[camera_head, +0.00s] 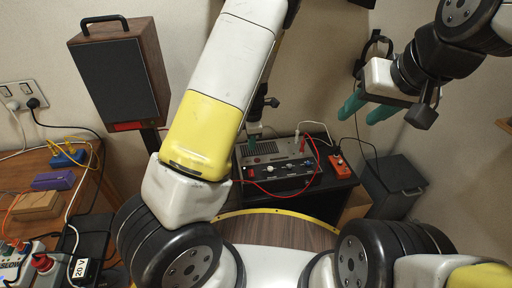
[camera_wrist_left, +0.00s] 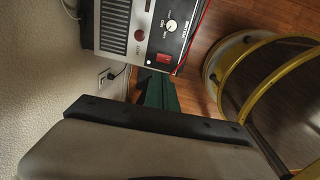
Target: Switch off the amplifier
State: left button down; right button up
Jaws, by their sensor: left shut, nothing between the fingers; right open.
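The amplifier (camera_head: 262,157), a grey vented case with a black front panel, knobs and red and white leads, stands on a black stand. In the left wrist view the amplifier (camera_wrist_left: 116,22) shows its vents, a white knob (camera_wrist_left: 171,25) and a red rocker switch (camera_wrist_left: 163,58). I cannot tell the switch's position. My left gripper (camera_head: 251,143) has dark green fingers, shut and empty, in front of the amplifier's left part in the head view. Its fingers (camera_wrist_left: 157,95) point toward the switch side; contact is not clear. My right gripper (camera_head: 368,106), teal-fingered, is open and empty at the upper right.
An orange box (camera_head: 339,164) with a lead sits right of the amplifier. A speaker (camera_head: 113,75) stands at the upper left. A wooden bench at the left holds blue and purple items, cables and red-buttoned boxes. A dark grey bin (camera_head: 392,187) stands at the right.

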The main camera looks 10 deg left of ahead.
aim_at(251, 171)
pick_arm(q)
jog(key=shift+f, duration=0.1)
jog(key=f, duration=0.4)
jog(key=w+f, duration=0.1)
jog(key=f, duration=0.8)
jog(key=shift+w+a+f, duration=0.25)
jog(key=shift+w+f, duration=0.05)
jog(key=shift+f, duration=0.05)
